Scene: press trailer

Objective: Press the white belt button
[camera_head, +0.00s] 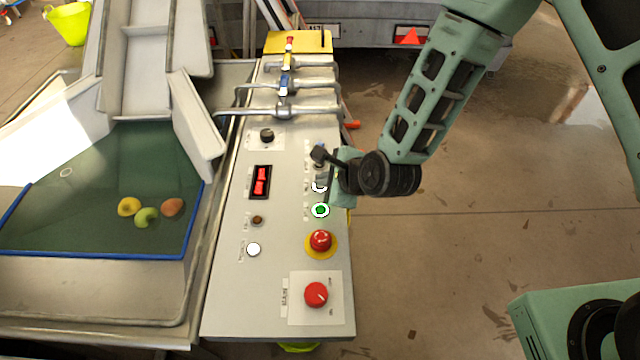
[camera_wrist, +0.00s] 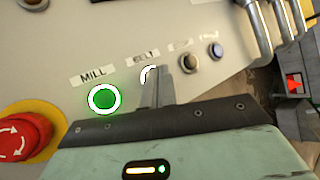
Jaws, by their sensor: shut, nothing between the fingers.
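The white belt button (camera_wrist: 148,73) shows as part of a bright ring under the BELT label in the wrist view. The rest of it is hidden behind my gripper (camera_wrist: 163,75). In the head view, part of the belt button's white ring (camera_head: 318,188) shows just above the green button. My gripper (camera_head: 319,154) is over the right side of the panel, its fingers shut and empty. In the wrist view the fingers overlap the belt button; I cannot tell whether they touch it.
The green MILL button (camera_wrist: 104,99) is beside the belt button. A red emergency knob (camera_head: 320,240) and a red rotary switch (camera_head: 316,294) sit lower on the grey panel (camera_head: 225,300). Pipes with valves (camera_head: 285,85) cross its far end. Fruit (camera_head: 147,216) lies on the green belt at left.

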